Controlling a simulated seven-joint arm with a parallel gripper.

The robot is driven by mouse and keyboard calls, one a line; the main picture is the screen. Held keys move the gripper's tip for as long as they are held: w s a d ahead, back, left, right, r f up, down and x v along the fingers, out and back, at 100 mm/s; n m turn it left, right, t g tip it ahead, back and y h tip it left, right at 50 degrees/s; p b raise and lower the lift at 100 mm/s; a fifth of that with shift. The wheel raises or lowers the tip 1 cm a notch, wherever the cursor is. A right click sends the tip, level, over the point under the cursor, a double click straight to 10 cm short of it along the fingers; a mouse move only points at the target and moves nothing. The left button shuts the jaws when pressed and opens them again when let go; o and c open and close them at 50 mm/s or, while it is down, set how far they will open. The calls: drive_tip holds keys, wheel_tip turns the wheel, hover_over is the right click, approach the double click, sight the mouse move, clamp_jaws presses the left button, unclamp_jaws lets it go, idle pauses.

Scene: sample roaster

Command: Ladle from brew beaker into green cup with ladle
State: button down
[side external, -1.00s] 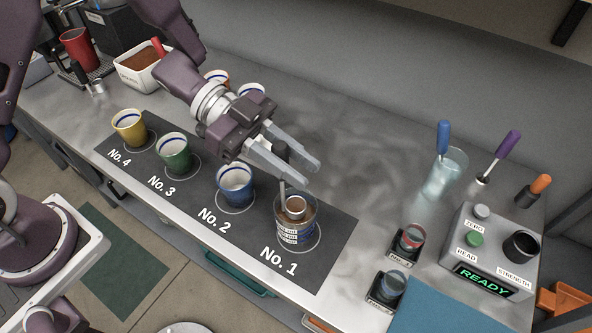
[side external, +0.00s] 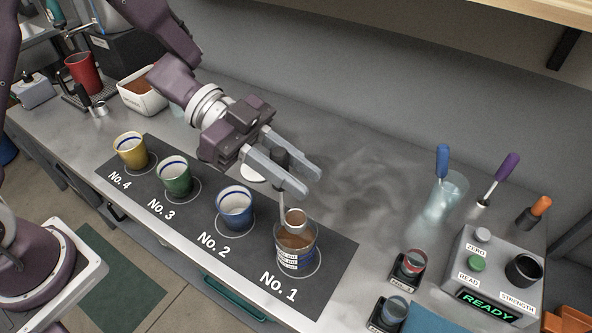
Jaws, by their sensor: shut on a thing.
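My gripper (side external: 308,182) is shut on the ladle (side external: 294,218), whose dark handle sits between the fingers and whose thin metal stem hangs down. The ladle's bowl holds brown liquid and is at the mouth of the brew beaker (side external: 297,262), mostly above its rim. The beaker is clear, has a printed label, holds brown brew and stands on the No. 1 spot. The green cup (side external: 175,182) stands upright on the No. 3 spot, left of my gripper. Its white inside with a blue band shows, and I see no brew in it.
The blue cup (side external: 235,211) on No. 2 stands between beaker and green cup. The yellow cup (side external: 130,153) is on No. 4. A glass with a blue-handled tool (side external: 446,195) and the READY meter box (side external: 492,270) are at right. My arm partly hides items behind it.

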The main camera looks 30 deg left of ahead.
wheel_tip(320, 180, up, 4)
drive_tip(key=shift+r, duration=0.1)
idle(0.4)
drive_tip(key=a+f+n+t+y, duration=0.1)
drive_tip(key=a+n+t+y, duration=0.2)
drive_tip(key=a, duration=1.3)
drive_tip(key=a+n+t+y, duration=0.3)
drive_tip(key=a+n+t, duration=0.5)
drive_tip(key=a, duration=0.7)
drive_tip(key=shift+s+a+f+t+y, duration=0.3)
drive_tip(key=shift+s+a+f, duration=0.05)
drive_tip(key=shift+s, duration=0.1)
